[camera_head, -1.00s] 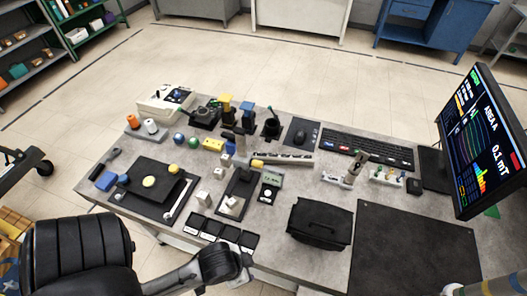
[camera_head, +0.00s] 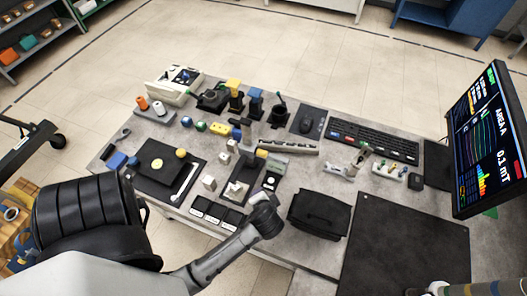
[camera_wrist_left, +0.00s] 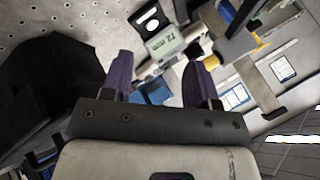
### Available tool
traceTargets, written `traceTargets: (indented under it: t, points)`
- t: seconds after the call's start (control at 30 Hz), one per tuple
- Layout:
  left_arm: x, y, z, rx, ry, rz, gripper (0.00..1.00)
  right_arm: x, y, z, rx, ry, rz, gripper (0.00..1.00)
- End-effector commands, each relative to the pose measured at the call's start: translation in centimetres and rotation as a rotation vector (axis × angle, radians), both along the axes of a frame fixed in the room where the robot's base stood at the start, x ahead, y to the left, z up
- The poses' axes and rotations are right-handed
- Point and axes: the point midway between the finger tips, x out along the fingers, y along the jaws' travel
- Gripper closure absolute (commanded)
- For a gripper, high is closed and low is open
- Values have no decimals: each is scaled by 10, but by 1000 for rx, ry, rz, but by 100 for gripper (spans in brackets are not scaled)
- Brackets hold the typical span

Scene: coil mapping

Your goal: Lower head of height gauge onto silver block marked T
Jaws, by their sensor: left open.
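The height gauge stands mid-table in the head view, with a black base (camera_head: 229,200), an upright column (camera_head: 247,140) and a grey-green display (camera_head: 272,171). A small silver block (camera_head: 236,189) lies on the base; its marking is too small to read. My left gripper (camera_head: 265,201) is just in front of the display; its fingers are hard to make out there. In the left wrist view my left gripper (camera_wrist_left: 161,80) is open, with purple fingertips apart. The display (camera_wrist_left: 172,42) shows beyond them. Whether the fingers flank any part of the gauge is unclear.
A black case (camera_head: 319,214) sits right of my left gripper. A black plate (camera_head: 150,166) with small items lies to the left.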

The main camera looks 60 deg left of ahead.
Motion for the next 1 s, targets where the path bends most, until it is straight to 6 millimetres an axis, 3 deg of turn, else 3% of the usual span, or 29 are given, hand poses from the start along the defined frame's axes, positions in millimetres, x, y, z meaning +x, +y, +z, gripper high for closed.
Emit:
traceTargets:
  t: [0.07,0.2,0.43,0.67,1.0]
  points:
    - [-3,17,-7,160,55,-27,46,0,0,-1,1,0,-1,57]
    - [1,39,-2,432,136,-126,46,0,1,-1,3,-1,-1,57]
    - [19,45,22,718,198,-294,46,0,1,-1,3,-1,-1,57]
    - [32,51,24,773,220,-373,46,0,1,-3,3,-1,-1,57]
    - [57,102,9,771,220,-370,46,0,0,-14,0,0,1,57]
